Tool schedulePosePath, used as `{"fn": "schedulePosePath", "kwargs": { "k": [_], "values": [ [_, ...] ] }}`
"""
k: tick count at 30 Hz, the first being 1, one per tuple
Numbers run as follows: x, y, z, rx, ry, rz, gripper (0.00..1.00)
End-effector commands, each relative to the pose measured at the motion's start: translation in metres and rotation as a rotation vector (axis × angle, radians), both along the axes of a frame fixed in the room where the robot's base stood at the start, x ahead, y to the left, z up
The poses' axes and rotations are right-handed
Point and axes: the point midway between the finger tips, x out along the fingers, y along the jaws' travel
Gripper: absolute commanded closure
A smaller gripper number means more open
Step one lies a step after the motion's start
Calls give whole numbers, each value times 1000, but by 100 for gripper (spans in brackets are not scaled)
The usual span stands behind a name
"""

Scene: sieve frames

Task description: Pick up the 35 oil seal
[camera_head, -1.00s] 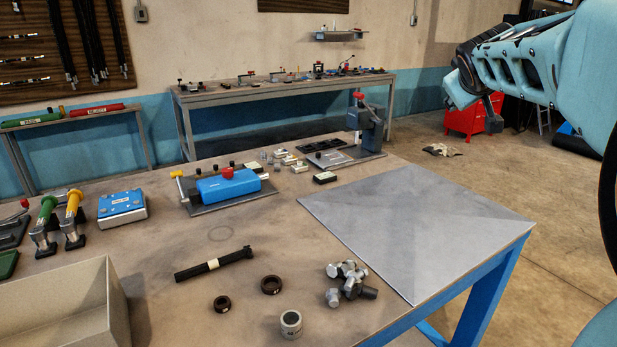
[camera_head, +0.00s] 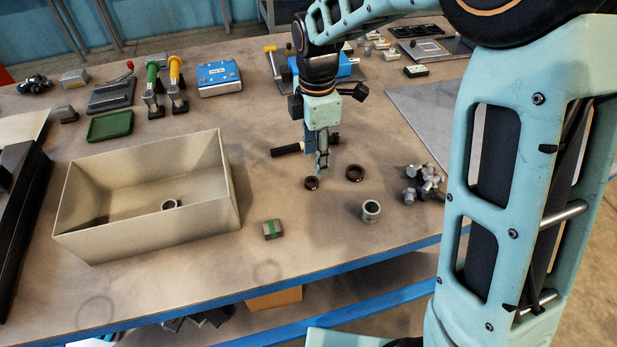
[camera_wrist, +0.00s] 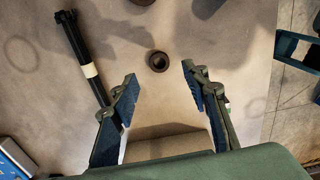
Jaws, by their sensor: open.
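Two dark brown rings lie flat on the table, a smaller one (camera_head: 311,183) and a larger one (camera_head: 355,173) to its right. I cannot read a size on either, so I cannot tell which is the 35 oil seal. My gripper (camera_head: 321,168) points down, just above and beside the smaller ring. In the wrist view my gripper (camera_wrist: 159,74) is open and empty. A dark ring (camera_wrist: 158,61), apparently the smaller one, shows between the fingertips in the picture, with the fingers apart from it. A dark edge at the top of that view may be the larger ring.
A black shaft (camera_head: 287,150) with a pale band lies behind the rings. A metal cylinder (camera_head: 371,210), a pile of bolts (camera_head: 425,180) and a green-striped block (camera_head: 272,229) are nearby. A beige open box (camera_head: 75,218) stands left, with a grey ring (camera_head: 170,204) inside.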

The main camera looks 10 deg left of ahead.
Motion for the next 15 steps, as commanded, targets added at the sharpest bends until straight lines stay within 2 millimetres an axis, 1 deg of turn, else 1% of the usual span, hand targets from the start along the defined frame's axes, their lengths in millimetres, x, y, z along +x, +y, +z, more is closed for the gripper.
{"fn": "schedulePosePath", "kwargs": {
  "k": [1, 3, 10, 15],
  "values": [
    [-1, 0, -9, -2, 4, 1, 58],
    [0, 1, -18, 0, 1, 0, 58],
    [0, 2, -35, -1, 0, -2, 58],
    [-3, 7, -61, -2, 0, -2, 58]
  ]
}}
